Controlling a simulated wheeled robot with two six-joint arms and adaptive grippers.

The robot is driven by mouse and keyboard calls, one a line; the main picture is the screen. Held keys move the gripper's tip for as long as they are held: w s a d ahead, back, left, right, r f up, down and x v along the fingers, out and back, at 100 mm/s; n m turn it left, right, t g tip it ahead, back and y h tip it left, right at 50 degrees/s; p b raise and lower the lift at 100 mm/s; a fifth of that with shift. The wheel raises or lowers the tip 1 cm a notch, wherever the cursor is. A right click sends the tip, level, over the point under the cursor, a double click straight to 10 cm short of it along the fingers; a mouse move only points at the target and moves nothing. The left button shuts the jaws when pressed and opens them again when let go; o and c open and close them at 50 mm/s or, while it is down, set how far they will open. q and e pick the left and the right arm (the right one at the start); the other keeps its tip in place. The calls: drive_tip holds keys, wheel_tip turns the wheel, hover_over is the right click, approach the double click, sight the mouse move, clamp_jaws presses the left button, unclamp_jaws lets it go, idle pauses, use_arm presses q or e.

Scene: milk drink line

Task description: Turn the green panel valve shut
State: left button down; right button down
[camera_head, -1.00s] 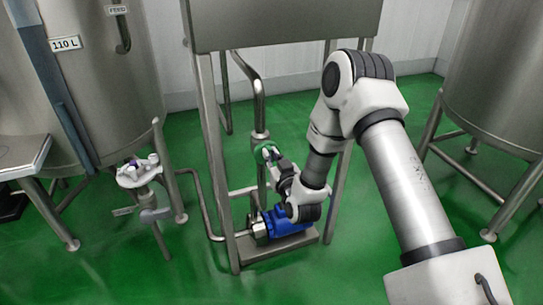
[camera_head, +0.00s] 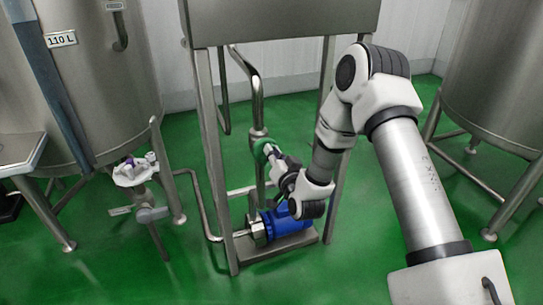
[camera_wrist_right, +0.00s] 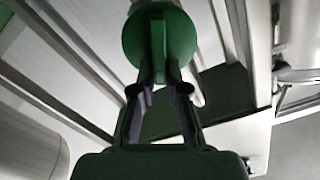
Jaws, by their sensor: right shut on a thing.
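The green panel valve (camera_head: 262,149) is a round green handwheel on the vertical steel pipe inside the frame, above the blue pump. In the right wrist view the green valve (camera_wrist_right: 160,40) faces me as a disc with a raised grip bar across its middle. My right gripper (camera_head: 271,158) reaches it from the right. In the wrist view the right gripper (camera_wrist_right: 160,88) has its two fingers on either side of the lower end of the bar, shut on it. The gripper hides part of the valve in the head view. My left gripper is not in view.
The steel frame (camera_head: 211,150) with its upper panel (camera_head: 285,18) stands around the pipe. A blue pump (camera_head: 285,222) sits at its base. A small pedestal (camera_head: 133,174) with pale items stands left. Large tanks (camera_head: 95,80) flank both sides. Green floor is open in front.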

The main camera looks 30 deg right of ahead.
drive_tip(key=shift+s+d+f+m+b, duration=0.1)
drive_tip(key=shift+d+f+m+b, duration=0.15)
drive_tip(key=shift+m+b, duration=1.5)
drive_tip(key=shift+d+f+m+b, duration=0.1)
drive_tip(key=shift+f+m+b, duration=0.55)
drive_tip(key=shift+m, duration=1.85)
drive_tip(key=shift+s+d+f+m+b, duration=0.1)
drive_tip(key=shift+d+m+b, duration=0.1)
drive_tip(key=shift+m+b, duration=1.7)
drive_tip(key=shift+m+p, duration=0.3)
drive_tip(key=shift+m, duration=0.05)
drive_tip(key=c, duration=1.2)
unclamp_jaws()
